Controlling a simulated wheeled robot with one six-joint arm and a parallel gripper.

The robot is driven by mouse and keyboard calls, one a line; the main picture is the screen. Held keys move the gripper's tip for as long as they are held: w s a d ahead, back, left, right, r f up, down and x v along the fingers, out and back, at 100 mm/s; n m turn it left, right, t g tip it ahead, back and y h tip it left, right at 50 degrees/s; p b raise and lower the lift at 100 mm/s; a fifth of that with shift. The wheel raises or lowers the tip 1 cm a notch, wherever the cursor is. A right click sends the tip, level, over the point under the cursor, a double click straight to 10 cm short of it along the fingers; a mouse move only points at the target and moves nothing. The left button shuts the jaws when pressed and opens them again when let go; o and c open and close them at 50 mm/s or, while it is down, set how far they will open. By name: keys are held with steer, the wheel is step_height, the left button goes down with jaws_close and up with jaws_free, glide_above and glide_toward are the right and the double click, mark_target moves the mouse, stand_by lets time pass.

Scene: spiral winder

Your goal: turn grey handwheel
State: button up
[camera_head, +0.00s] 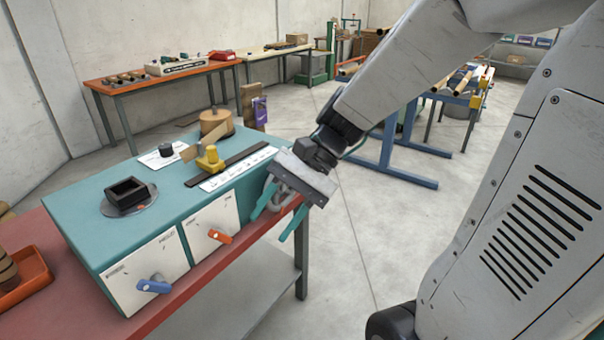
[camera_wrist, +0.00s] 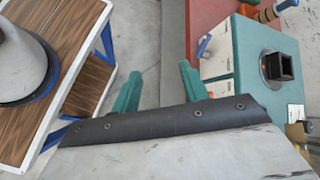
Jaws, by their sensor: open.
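The teal winder box (camera_head: 85,215) stands on a red bench, with white front panels that carry a blue lever (camera_head: 154,285) and an orange lever (camera_head: 220,236). My gripper (camera_head: 277,216) is open at the box's right end, its two teal fingers pointing down over the bench's front edge. A grey curved shape shows between the fingers in the head view; I cannot tell whether it is the handwheel or part of my gripper. No grey handwheel shows clearly in either view. In the wrist view my gripper (camera_wrist: 160,72) has only floor and bench edge between its fingers.
On the box stand a black square block (camera_head: 126,194), a yellow clamp (camera_head: 209,159) and a wooden drum (camera_head: 216,122). The red bench (camera_head: 215,290) carries an orange tray (camera_head: 28,280) at left. Blue trestles (camera_head: 395,175) stand behind my arm. The floor between is clear.

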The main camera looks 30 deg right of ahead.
steer(key=w+d+f+m+t+y, duration=0.45)
steer(key=w+d+m+t, duration=0.4)
steer(key=w+m, duration=0.4)
steer(key=w+d+f+m+t+h, duration=0.35)
steer(key=d+f+m+t, duration=0.2)
steer(key=d, duration=0.35)
steer(key=w+d+f+m+t+h, duration=0.3)
steer(key=d+f+m+t+h, duration=0.1)
steer(key=d+m, duration=0.4)
steer(key=shift+n, duration=0.4)
steer(key=x, duration=0.4)
steer(key=d+x, duration=0.1)
steer(key=x, duration=0.1)
steer(key=shift+w+a+f, duration=0.1)
steer(key=shift+w+f, duration=0.15)
steer(key=shift+w, duration=0.15)
jaws_close()
